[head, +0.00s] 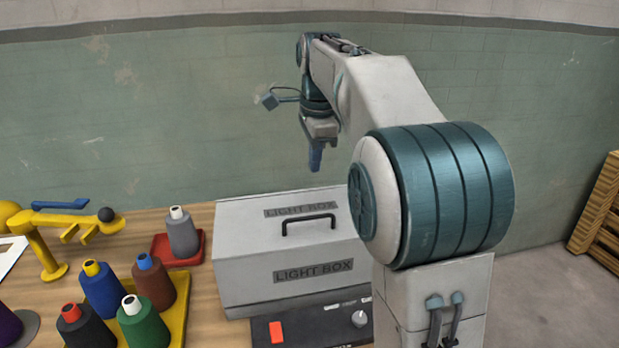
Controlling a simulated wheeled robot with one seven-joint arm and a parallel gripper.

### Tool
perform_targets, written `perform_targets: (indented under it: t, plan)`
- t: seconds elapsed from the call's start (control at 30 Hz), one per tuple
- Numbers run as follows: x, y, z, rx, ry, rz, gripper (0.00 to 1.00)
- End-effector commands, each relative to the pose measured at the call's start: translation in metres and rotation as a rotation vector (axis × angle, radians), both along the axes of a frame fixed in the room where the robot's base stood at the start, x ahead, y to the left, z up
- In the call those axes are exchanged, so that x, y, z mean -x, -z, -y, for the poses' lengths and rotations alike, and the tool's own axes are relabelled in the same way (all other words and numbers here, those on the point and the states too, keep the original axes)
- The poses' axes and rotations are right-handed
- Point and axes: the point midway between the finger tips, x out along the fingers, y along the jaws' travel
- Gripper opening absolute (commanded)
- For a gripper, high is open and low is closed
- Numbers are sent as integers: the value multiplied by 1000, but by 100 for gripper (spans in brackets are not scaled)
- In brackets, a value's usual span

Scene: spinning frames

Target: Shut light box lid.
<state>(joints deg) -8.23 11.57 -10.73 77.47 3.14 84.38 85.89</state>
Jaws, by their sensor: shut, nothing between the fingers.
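The light box (240,278) stands on the wooden table, a grey box labelled LIGHT BOX on its front and top. Its lid (250,232) lies flat on top, down over the body, with a black handle (308,222) on it. No gap shows along the visible edges; the right end is hidden behind my arm. The dark base of the box carries an orange switch (276,332) and a knob (359,318). My gripper (315,160) is shut and empty, pointing down in the air above the back of the lid, apart from it.
Left of the box, a yellow tray (178,318) holds several thread cones, and a red tray (163,250) holds a grey cone (182,235). A yellow stand (48,240) is at the far left. A wooden pallet or crate (598,212) is at the far right.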

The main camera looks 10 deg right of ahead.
Motion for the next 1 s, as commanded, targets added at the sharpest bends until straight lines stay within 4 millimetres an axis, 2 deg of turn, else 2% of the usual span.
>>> perform_targets:
  t: [0.03, 0.1, 0.23, 0.7, 0.83, 1.0]
  plan:
    - [-2, -8, -1, -1, 14, 0, 0]
    - [-3, -8, -1, -1, 26, -2, 0]
    - [-5, 4, -1, -2, 31, -4, 0]
    - [-15, 97, -1, -2, 32, -5, 0]
    - [-18, 115, -1, -2, 32, -3, 0]
    - [-19, 128, -1, -2, 32, -2, 0]
